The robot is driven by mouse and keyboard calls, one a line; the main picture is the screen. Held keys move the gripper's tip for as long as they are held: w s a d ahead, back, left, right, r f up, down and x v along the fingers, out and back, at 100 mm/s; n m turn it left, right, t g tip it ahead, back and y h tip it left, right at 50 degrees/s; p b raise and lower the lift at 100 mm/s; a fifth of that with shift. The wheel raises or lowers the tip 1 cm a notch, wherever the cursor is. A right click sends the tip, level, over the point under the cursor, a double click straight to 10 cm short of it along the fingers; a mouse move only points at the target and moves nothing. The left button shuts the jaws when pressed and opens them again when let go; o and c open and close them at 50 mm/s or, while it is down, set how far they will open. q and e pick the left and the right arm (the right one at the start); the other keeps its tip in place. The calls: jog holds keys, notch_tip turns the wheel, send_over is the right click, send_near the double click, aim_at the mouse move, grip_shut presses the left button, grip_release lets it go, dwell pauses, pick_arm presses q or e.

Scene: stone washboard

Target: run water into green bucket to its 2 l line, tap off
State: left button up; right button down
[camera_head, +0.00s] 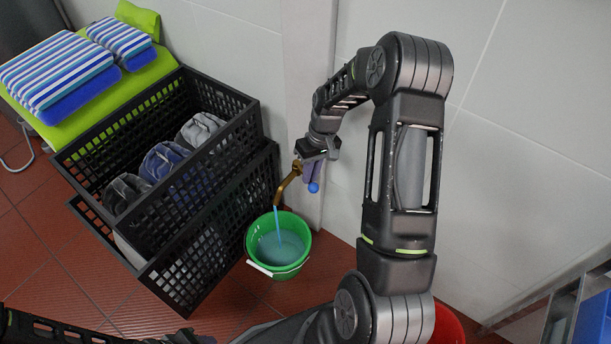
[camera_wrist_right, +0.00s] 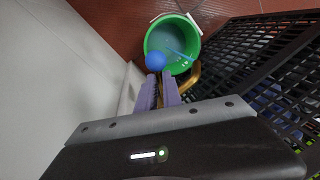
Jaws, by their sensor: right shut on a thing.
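The green bucket (camera_head: 254,240) stands upright on the floor under the brass tap (camera_head: 287,184), its white handle hanging down in front. A thin blue stream runs from the spout into the bucket, and pale water (camera_head: 281,249) covers its bottom part. I cannot make out a 2 l line. My right gripper (camera_head: 313,171) is shut at the tap's lever, whose blue knob (camera_head: 313,188) sticks out beyond the fingers. The right wrist view shows the purple fingers (camera_wrist_right: 160,90), the blue knob (camera_wrist_right: 155,62) and the bucket (camera_wrist_right: 152,38) beyond. My left gripper is not in view.
Black mesh crates (camera_head: 205,240) with dark cloth bundles stand close left of the bucket. Striped cushions (camera_head: 60,75) lie on a green surface at upper left. A red bucket (camera_head: 449,326) is partly hidden behind my right arm. A pale wall rises behind the tap.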

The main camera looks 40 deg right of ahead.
jog(key=shift+s+d+f+n+g, duration=0.15)
jog(key=shift+s+d+n+g, duration=0.15)
jog(key=shift+n, duration=0.3)
jog(key=shift+s+d+f+n+g, duration=0.15)
jog(key=shift+d+n, duration=0.2)
jog(key=shift+n, duration=0.25)
jog(key=c, duration=1.5)
grip_release()
jog(key=shift+d+r, duration=0.1)
jog(key=shift+d, duration=0.05)
jog(key=shift+w, duration=0.1)
jog(key=shift+r, duration=0.1)
notch_tip(320, 180, up, 8)
jog(key=d+p, duration=0.1)
jog(key=shift+d+f, duration=0.2)
jog(key=shift+d, duration=0.05)
